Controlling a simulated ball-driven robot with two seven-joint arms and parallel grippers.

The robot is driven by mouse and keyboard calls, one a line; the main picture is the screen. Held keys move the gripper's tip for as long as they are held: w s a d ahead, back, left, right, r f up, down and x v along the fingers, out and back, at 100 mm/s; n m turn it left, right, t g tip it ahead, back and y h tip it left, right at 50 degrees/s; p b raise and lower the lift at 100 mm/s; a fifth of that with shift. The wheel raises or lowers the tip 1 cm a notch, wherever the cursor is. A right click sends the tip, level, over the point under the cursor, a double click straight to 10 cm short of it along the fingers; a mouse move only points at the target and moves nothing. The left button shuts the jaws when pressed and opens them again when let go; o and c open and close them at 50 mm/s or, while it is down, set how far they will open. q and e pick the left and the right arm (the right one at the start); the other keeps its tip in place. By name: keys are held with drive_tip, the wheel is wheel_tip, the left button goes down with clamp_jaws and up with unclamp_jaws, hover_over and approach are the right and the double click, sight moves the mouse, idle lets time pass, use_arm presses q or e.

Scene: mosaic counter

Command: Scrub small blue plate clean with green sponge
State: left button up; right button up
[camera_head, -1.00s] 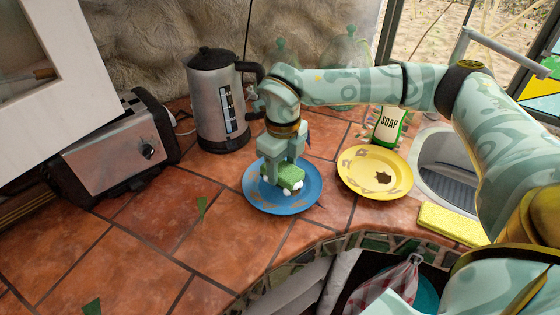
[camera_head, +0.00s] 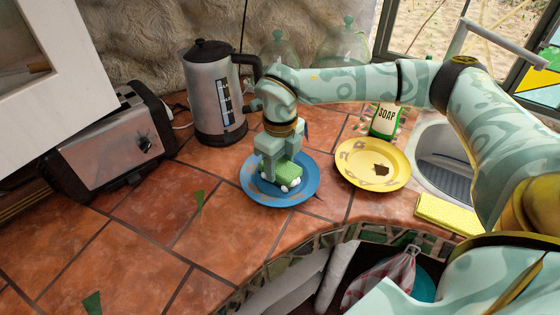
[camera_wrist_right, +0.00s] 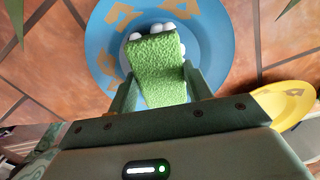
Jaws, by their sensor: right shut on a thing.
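The small blue plate (camera_head: 254,192) lies on the tiled counter, with tan stains on its surface. It also shows in the right wrist view (camera_wrist_right: 222,40), where the tan patches are clear near its top edge. My right gripper (camera_head: 280,172) is shut on the green sponge (camera_head: 288,173) over the plate. In the right wrist view the sponge (camera_wrist_right: 158,65) sits between the two fingers, with white foam blobs at its far end. The sponge appears to touch the plate; its underside is hidden. My left gripper is not in view.
A stained yellow plate (camera_head: 347,167) lies to the right, with a soap bottle (camera_head: 386,120) behind it. A yellow sponge (camera_head: 445,214) lies near the sink (camera_head: 440,150). A kettle (camera_head: 213,95) and toaster (camera_head: 105,152) stand left. The front-left counter is mostly clear.

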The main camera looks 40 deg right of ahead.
drive_tip(key=shift+f, duration=0.45)
drive_tip(key=shift+w+d, duration=0.2)
drive_tip(key=shift+d, duration=0.35)
drive_tip(key=shift+w+d, duration=0.15)
drive_tip(key=shift+d, duration=0.4)
drive_tip(key=shift+s+a+r+p, duration=0.1)
drive_tip(key=shift+s+a+p, duration=0.15)
drive_tip(key=shift+a+p, duration=0.5)
drive_tip(key=shift+s+a, duration=0.25)
drive_tip(key=shift+a, duration=0.65)
drive_tip(key=shift+f, duration=0.25)
